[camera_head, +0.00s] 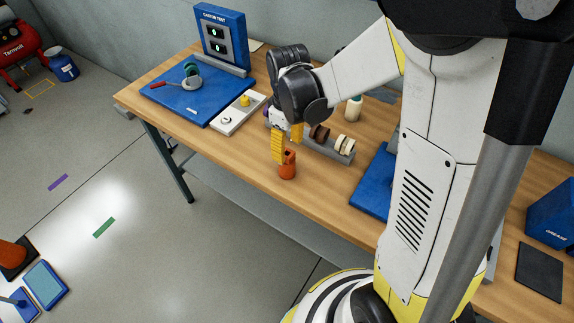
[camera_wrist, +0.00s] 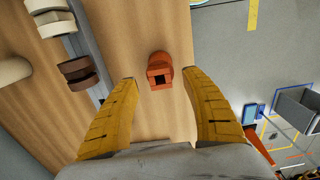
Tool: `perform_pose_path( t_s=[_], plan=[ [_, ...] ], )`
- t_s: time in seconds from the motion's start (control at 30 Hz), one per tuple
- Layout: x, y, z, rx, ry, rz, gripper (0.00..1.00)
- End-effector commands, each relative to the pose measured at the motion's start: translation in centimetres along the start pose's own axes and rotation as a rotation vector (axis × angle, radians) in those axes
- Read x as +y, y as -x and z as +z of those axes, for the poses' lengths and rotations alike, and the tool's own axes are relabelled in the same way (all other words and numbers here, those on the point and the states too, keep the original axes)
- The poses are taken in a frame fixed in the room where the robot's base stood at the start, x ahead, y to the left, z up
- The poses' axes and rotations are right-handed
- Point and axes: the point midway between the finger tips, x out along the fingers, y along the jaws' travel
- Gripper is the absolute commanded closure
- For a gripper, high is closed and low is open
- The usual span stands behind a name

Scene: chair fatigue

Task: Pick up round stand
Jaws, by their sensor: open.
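The likely round stand is a small orange-red round piece (camera_head: 288,168) with a square socket in its top. It stands upright on the wooden table (camera_head: 240,147) near the front edge. It also shows in the wrist view (camera_wrist: 160,72), just beyond and between the fingertips. My gripper (camera_head: 287,146) has yellow fingers and is open and empty, just above and beside the orange piece. In the wrist view my gripper (camera_wrist: 164,90) has its two fingers spread wide, with the piece apart from both.
A grey rack (camera_head: 330,148) holding brown and cream wheels stands close behind the orange piece. A blue tester (camera_head: 200,92) is at the back left, with a white tray (camera_head: 238,113) beside it. A white bottle (camera_head: 354,108) stands behind the rack. The table's front edge is close.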

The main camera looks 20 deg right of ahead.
Motion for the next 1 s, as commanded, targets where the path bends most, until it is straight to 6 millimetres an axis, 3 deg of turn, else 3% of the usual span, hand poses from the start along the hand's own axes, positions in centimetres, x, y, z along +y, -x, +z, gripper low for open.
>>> perform_pose_path(
  t_s=[0.03,0.17,0.4,0.6,1.0],
  plan=[
    [0.0,-1.2,-0.1,0.0,0.0,0.0,0.44],
    [0.0,-3.0,-0.1,0.0,0.0,0.0,0.44],
    [0.0,-3.2,-0.1,0.0,0.0,0.0,0.44],
    [0.0,-3.2,-0.1,0.0,0.0,0.0,1.0],
    [0.0,-2.6,-0.1,0.0,0.0,0.0,1.0]
  ],
)
